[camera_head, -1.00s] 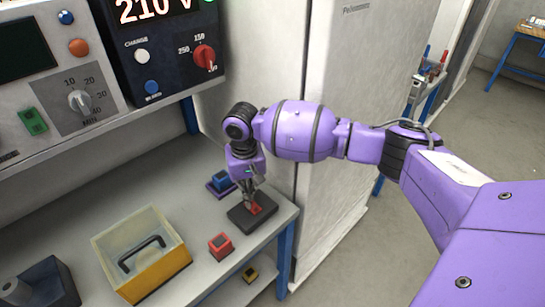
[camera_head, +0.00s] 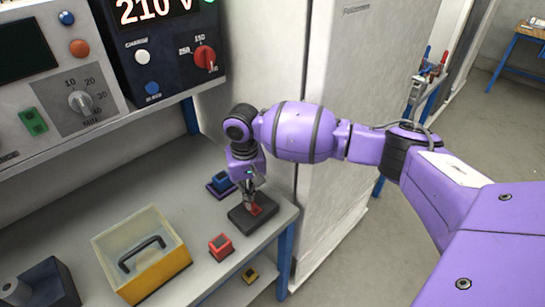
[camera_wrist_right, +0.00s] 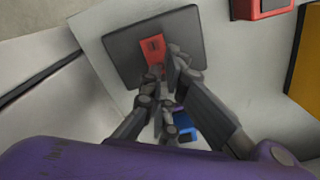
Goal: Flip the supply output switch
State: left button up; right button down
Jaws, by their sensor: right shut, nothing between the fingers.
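A red rocker switch (camera_head: 257,210) sits on a dark flat base (camera_head: 237,217) at the right end of the bench shelf. The right wrist view also shows the red rocker (camera_wrist_right: 152,48) on its dark plate (camera_wrist_right: 123,42). My right gripper (camera_head: 249,205) points down at the switch, with its fingertips at the rocker. In the wrist view, the right gripper's fingertips (camera_wrist_right: 168,68) are beside the rocker's near end and partly cover it. The gripper is shut and holds nothing; I cannot tell whether it touches the rocker. My left gripper is out of view.
A yellow box (camera_head: 160,270) with a clear cover and black handle is to the left. A tall pale cabinet (camera_head: 345,90) stands close behind my right arm.

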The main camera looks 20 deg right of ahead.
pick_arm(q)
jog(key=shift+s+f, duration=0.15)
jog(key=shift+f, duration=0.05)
pick_arm(e)
jog(key=shift+f, duration=1.2)
dwell(0.6)
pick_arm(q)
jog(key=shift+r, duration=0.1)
pick_arm(e)
jog(key=shift+r+p, duration=1.9)
jog(key=shift+r, duration=1.7)
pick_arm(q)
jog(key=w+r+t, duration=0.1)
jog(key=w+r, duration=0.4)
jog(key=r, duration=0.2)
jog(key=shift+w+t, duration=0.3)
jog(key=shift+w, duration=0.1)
pick_arm(e)
jog(key=shift+f, duration=0.1)
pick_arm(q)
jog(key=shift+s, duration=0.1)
